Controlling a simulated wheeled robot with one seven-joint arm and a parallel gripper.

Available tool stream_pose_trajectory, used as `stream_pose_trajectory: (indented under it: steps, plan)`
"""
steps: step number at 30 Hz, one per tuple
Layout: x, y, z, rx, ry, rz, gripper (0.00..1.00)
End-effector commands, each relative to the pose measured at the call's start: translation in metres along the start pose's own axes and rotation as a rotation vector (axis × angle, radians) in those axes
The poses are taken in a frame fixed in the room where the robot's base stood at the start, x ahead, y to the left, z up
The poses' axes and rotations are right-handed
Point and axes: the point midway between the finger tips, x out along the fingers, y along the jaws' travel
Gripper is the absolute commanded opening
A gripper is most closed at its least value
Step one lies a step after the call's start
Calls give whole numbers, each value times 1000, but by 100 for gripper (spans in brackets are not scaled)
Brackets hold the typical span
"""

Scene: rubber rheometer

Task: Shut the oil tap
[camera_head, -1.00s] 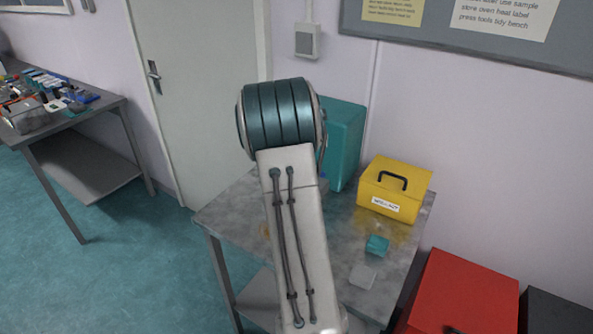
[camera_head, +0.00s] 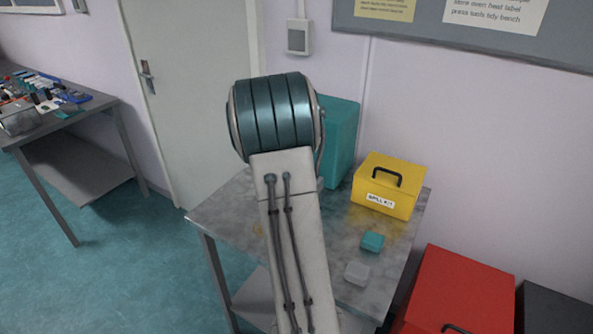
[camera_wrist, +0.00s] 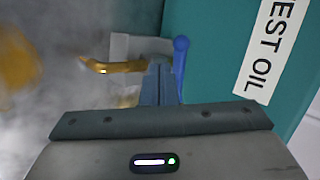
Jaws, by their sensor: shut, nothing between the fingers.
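The teal oil tank (camera_head: 341,140) stands at the back of the metal bench, partly hidden behind my arm. In the wrist view the tank (camera_wrist: 205,45) fills the right side, with a white label reading "EST OIL" (camera_wrist: 272,40). A brass spout (camera_wrist: 112,66) points left from a grey block (camera_wrist: 135,46) on the tank. The blue tap lever (camera_wrist: 181,62) stands just right of my fingertips. My gripper (camera_wrist: 160,75) is shut and empty, close beside the lever; whether it touches cannot be told. In the head view my arm hides the gripper and tap.
A yellow spill kit box (camera_head: 390,187) stands right of the tank on the metal bench (camera_head: 222,214). A small teal block (camera_head: 372,242) and a pale block (camera_head: 357,273) lie in front. A red cabinet (camera_head: 465,290) stands beside the bench at right.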

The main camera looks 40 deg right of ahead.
Motion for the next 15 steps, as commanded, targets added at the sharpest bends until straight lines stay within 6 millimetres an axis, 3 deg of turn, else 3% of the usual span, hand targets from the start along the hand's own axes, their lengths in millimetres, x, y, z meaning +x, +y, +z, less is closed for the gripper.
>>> stream_pose_trajectory:
  steps: [1, 9, 15]
  plan:
    - [-8, 8, 7, -3, -7, 0, 0]
    - [-75, 1, 17, -2, -9, -1, 0]
    - [-100, 2, 21, -2, -9, -1, 0]
